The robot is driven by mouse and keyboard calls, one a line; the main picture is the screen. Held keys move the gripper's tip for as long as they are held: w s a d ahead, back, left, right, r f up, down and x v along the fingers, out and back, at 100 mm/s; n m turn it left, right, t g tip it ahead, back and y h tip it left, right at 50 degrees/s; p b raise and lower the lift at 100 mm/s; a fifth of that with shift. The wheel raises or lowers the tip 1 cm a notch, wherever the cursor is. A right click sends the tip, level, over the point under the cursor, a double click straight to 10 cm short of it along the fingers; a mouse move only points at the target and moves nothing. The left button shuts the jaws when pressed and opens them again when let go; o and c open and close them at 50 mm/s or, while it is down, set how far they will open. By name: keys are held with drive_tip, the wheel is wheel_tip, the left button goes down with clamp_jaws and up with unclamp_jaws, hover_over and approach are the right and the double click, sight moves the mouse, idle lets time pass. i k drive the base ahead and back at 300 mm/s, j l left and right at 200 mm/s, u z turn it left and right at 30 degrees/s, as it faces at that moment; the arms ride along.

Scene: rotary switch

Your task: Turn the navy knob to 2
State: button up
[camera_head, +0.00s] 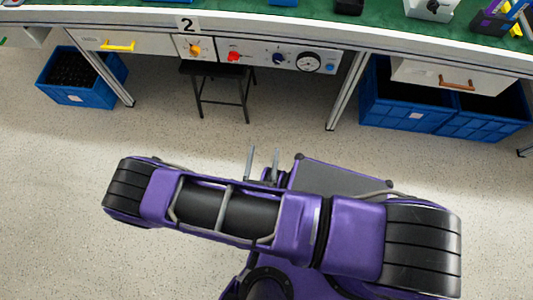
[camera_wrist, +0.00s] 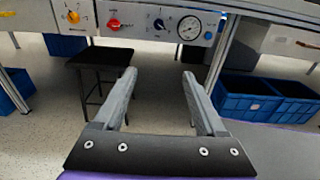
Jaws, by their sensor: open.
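The navy knob (camera_head: 278,58) is on the white control panel under the bench edge, between a red knob (camera_head: 234,57) and a round gauge (camera_head: 308,62). In the wrist view the navy knob (camera_wrist: 159,24) shows near the top, with small marks around it too small to read. Its pointer direction is not clear. My gripper (camera_head: 262,152) is well short of the panel, over the floor. In the wrist view my gripper (camera_wrist: 158,75) is open and empty, its two fingers apart and below the panel.
A blue button (camera_head: 330,67) is right of the gauge. A dark stool (camera_head: 222,72) stands under the panel. Blue crates (camera_head: 405,113) stand at right. The floor before the bench is clear.

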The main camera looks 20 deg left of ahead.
sight(278, 58)
drive_tip(key=k+l, duration=0.15)
drive_tip(key=i+u, duration=0.35)
drive_tip(key=i+l+u, duration=0.1)
drive_tip(key=i+u, duration=0.2)
drive_tip(key=i+l+u, duration=0.15)
drive_tip(key=u, duration=0.2)
drive_tip(key=i+l, duration=0.05)
drive_tip(key=i, duration=0.05)
